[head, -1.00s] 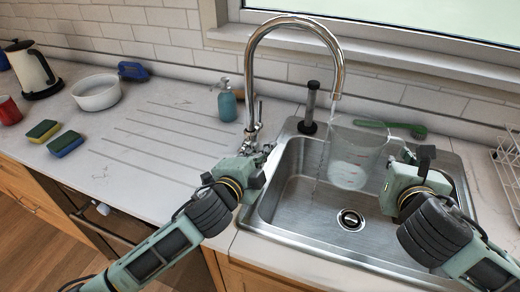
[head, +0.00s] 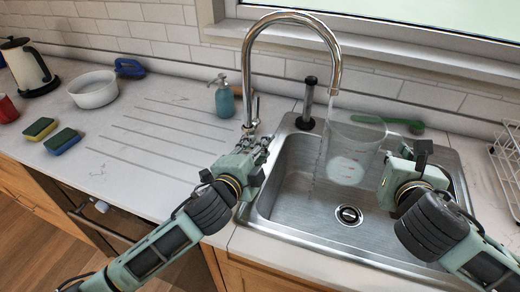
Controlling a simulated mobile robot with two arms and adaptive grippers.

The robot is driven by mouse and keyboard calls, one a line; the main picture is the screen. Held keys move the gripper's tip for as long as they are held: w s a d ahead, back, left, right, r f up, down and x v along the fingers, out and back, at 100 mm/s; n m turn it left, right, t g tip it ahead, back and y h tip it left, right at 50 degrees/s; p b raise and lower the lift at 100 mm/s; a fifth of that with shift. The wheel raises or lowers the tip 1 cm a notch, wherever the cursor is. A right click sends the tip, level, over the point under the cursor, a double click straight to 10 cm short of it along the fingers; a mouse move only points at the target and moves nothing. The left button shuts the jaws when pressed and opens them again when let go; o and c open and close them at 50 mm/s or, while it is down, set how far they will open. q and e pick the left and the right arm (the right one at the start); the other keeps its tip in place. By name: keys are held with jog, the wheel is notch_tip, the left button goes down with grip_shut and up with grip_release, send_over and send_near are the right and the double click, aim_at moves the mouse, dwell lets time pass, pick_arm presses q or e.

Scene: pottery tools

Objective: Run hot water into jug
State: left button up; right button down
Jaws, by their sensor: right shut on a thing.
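A clear jug (head: 350,152) with red markings is held over the sink (head: 300,200), under the spout of a tall chrome tap (head: 293,20). A thin stream of water (head: 325,125) falls from the spout at the jug's left side; I cannot tell how much goes into it. My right gripper (head: 392,160) is shut on the jug from its right side; the fingertips are mostly hidden. My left gripper (head: 258,145) is at the tap's base, beside or touching the handle (head: 255,108). Its fingers are too small to judge.
A soap bottle (head: 224,98) stands left of the tap. Sponges (head: 62,141), a white bowl (head: 94,90) and a kettle (head: 28,65) are on the left counter. A rack (head: 507,160) is at right.

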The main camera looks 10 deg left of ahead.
aim_at(366, 135)
pick_arm(q)
jog(key=v, duration=1.2)
jog(key=shift+r, duration=0.1)
pick_arm(e)
jog(key=shift+r, duration=0.1)
pick_arm(q)
jog(key=shift+w, duration=0.1)
pick_arm(e)
jog(key=w+a, duration=0.1)
jog(key=w, duration=0.1)
jog(key=w+a, duration=0.2)
jog(key=w, duration=0.1)
jog(key=w+a, duration=0.2)
jog(key=w, duration=0.1)
jog(key=shift+w+a, duration=0.15)
jog(key=shift+a, duration=0.1)
jog(key=shift+d, duration=0.1)
dwell(0.7)
